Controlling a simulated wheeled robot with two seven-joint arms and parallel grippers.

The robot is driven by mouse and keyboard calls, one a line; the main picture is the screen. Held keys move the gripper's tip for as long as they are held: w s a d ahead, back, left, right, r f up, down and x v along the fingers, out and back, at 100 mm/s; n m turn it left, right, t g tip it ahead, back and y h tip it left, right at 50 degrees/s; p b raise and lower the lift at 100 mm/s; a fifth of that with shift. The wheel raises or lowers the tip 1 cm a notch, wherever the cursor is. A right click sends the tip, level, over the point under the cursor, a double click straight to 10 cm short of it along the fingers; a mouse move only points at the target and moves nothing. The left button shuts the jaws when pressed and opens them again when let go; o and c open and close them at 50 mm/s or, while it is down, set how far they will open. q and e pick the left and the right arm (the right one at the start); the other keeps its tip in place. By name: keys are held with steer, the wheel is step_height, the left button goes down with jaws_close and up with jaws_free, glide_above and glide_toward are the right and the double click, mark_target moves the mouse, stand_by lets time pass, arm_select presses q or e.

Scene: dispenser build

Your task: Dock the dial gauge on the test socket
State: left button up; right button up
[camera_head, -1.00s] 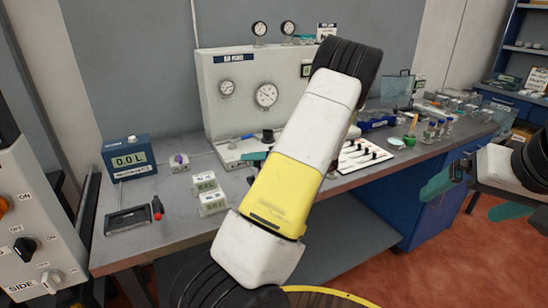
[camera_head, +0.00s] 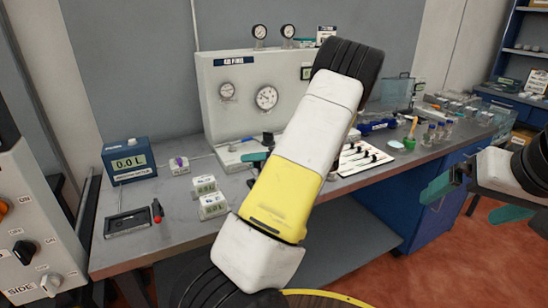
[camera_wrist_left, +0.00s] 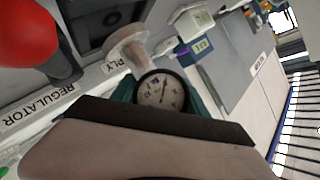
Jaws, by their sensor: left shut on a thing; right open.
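The dial gauge (camera_wrist_left: 162,92) has a round white face and a dark rim. It sits between the teal fingers of my left gripper (camera_wrist_left: 165,100) in the left wrist view, which is shut on it. In the head view my left gripper (camera_head: 256,157) is mostly hidden behind my own arm, by the white base unit (camera_head: 238,153) before the panel. A pale round fitting (camera_wrist_left: 127,45) stands just beyond the gauge, beside lettering ending in "PLY". I cannot tell which part is the test socket. My right gripper (camera_head: 448,187) is open and empty, right of the bench.
A grey-white panel (camera_head: 240,110) with gauges stands at the bench's back. A blue display box (camera_head: 128,158), small white blocks (camera_head: 208,195) and a dark tray (camera_head: 127,223) are at left. A red knob (camera_wrist_left: 25,38) is close in the wrist view. Bottles (camera_head: 430,132) stand at right.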

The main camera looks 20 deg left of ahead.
arm_select(q)
steer(key=shift+f, duration=0.75)
steer(key=o, duration=1.3)
steer(key=v, duration=1.1)
